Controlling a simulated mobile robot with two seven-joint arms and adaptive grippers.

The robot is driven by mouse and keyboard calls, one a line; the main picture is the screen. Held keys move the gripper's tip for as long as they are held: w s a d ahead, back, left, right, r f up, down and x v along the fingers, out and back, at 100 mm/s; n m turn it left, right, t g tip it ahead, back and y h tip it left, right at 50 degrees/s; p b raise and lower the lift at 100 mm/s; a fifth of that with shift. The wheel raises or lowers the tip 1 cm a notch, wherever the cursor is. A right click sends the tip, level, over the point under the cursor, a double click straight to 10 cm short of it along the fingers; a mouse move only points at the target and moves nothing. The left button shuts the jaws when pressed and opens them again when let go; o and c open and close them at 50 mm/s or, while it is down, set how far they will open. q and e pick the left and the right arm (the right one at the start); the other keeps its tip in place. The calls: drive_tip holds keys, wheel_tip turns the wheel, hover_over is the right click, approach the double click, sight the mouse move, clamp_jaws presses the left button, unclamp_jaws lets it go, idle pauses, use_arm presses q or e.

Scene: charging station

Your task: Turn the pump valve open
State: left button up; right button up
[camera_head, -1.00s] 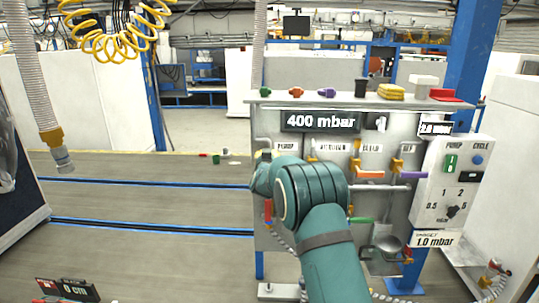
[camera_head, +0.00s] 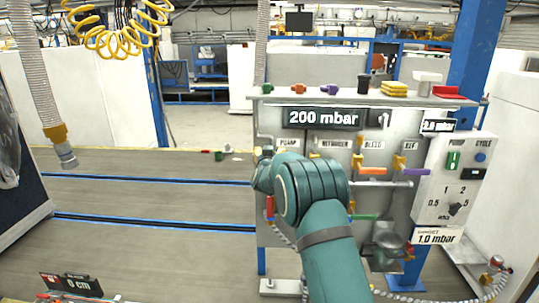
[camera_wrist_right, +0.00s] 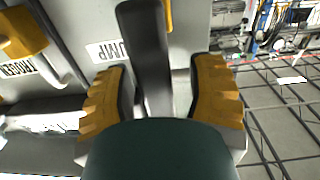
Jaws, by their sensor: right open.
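The PUMP label (camera_wrist_right: 105,50) shows on the grey panel in the right wrist view. A dark grey bar-shaped handle (camera_wrist_right: 145,45) beside it appears to be the pump valve's lever. My right gripper (camera_wrist_right: 160,80) is open, with one yellow-padded finger on each side of this handle. I cannot tell whether either finger touches it. In the head view my teal right arm covers the gripper and most of the pump valve, below the PUMP label (camera_head: 287,142). My left gripper is not in view.
The panel display (camera_head: 323,118) reads 200 mbar. Other valves with an orange handle (camera_head: 371,171) and a purple handle (camera_head: 415,171) stand to the right. A control box (camera_head: 459,180) with a knob is at the panel's right. Small items line the top shelf (camera_head: 350,98).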

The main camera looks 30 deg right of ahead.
drive_tip(key=shift+s, duration=0.1)
drive_tip(key=v, duration=1.2)
